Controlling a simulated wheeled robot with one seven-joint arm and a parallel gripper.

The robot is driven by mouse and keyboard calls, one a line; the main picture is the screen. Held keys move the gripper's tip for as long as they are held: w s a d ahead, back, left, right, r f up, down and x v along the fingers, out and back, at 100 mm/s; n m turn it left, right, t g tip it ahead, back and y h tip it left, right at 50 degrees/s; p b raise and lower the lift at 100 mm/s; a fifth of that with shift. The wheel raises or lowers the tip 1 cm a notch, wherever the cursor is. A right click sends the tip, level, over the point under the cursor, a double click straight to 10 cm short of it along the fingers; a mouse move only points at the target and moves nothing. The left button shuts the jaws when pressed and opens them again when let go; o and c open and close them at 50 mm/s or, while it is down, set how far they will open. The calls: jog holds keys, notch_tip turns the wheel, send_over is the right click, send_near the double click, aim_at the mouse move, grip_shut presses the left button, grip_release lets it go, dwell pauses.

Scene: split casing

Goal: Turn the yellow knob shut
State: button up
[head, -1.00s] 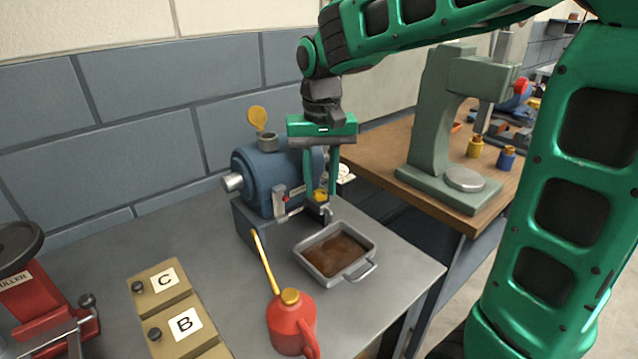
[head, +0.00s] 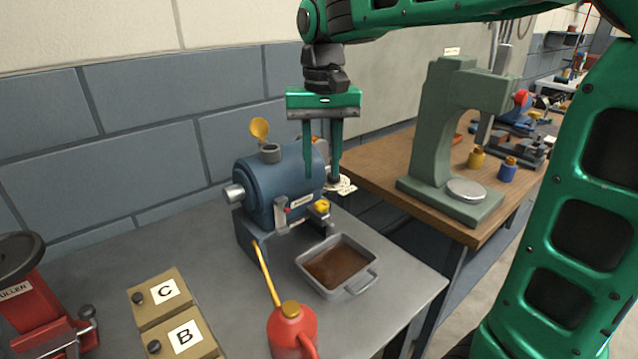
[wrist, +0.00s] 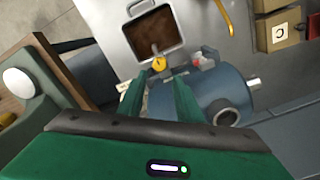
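The yellow knob (head: 322,206) sits at the front right end of the blue casing (head: 275,188), above the tray of brown liquid. The knob also shows in the wrist view (wrist: 159,63), just beyond my fingertips and in line with the space between them. My gripper (head: 322,178) is open and empty, pointing down. Its fingers hang above the knob and apart from it. In the wrist view its two green fingers (wrist: 158,88) are spread. Which way the knob is turned is too small to tell.
A grey tray (head: 372,274) of brown liquid stands below the knob. A red oil can (head: 292,328) with a long yellow spout stands in front. Tan boxes marked C (head: 150,272) and B (head: 207,348) lie left. A green press (head: 428,140) stands on the wooden bench at right.

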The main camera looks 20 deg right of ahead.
aim_at(322, 203)
jog(key=shift+r, duration=1.55)
jog(key=shift+o, duration=0.4)
jog(key=shift+o, duration=1)
jog(key=f+n, duration=0.1)
jog(key=f, duration=0.2)
jog(key=f+n, duration=0.2)
jog(key=f, duration=0.2)
jog(key=f+n, duration=0.2)
jog(key=f, duration=0.2)
jog(key=shift+s, duration=0.25)
jog(key=shift+r, duration=0.1)
